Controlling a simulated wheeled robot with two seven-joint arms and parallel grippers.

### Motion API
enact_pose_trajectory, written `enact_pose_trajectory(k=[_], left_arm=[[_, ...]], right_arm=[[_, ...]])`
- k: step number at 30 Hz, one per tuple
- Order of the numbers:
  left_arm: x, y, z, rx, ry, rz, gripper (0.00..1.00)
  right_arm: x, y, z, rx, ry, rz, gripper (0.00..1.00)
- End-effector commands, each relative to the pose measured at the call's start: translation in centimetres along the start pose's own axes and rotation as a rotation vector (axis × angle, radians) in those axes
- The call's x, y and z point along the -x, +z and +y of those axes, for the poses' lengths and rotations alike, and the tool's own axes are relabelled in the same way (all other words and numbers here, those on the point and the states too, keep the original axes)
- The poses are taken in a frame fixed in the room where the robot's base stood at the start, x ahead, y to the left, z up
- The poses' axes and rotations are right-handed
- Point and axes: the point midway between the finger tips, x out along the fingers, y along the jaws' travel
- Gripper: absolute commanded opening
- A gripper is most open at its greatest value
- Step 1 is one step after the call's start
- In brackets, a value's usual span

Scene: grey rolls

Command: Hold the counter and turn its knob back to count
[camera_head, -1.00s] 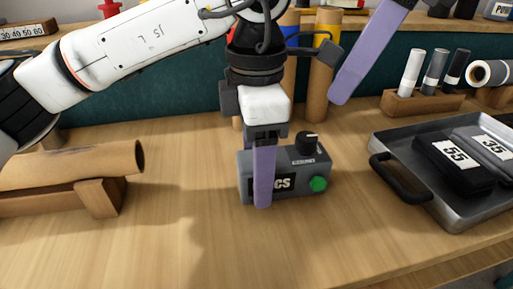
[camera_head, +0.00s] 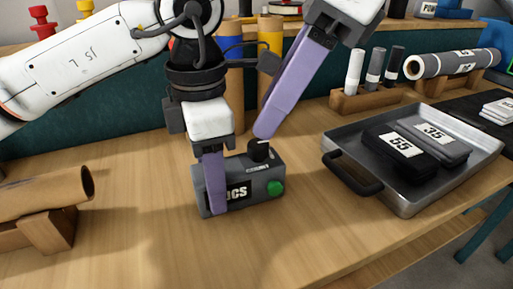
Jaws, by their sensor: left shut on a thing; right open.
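The counter (camera_head: 238,186) is a small grey box on the wooden table, with a dark label, a green button (camera_head: 275,188) on its front and a black knob (camera_head: 259,150) on top. My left gripper (camera_head: 215,182) points down and is shut on the counter's left part, one purple finger across its front. Its other finger is hidden. My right gripper (camera_head: 268,132) comes from the upper right, with its purple fingertip at the knob. Whether it touches the knob I cannot tell. It is open, and its second finger is hidden.
A metal tray (camera_head: 407,201) with black packs stands to the right, its handle (camera_head: 352,174) towards the counter. A brown roll (camera_head: 45,193) rests on a wooden cradle at the left. Upright rolls (camera_head: 375,68) stand in a wooden block behind. The table front is clear.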

Motion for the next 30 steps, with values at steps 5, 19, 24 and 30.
enact_pose_trajectory(k=[5, 19, 24, 30], left_arm=[[0.1, 0.0, 0.0, 0.000, 0.001, -0.001, 0.12], [0.1, 0.0, 0.0, 0.000, 0.001, -0.001, 0.12], [0.1, 0.0, 0.0, 0.000, 0.001, -0.001, 0.12], [0.1, 0.0, 0.0, 0.000, 0.001, -0.002, 0.12]], right_arm=[[-1.6, -0.2, 2.0, 0.055, 0.056, -0.147, 0.45], [-0.5, -4.2, 2.5, -0.014, -0.038, -0.559, 0.45], [0.3, -7.1, 1.6, -0.094, -0.136, -0.659, 0.45], [0.9, -9.6, 0.9, -0.163, -0.225, -0.712, 0.45]])
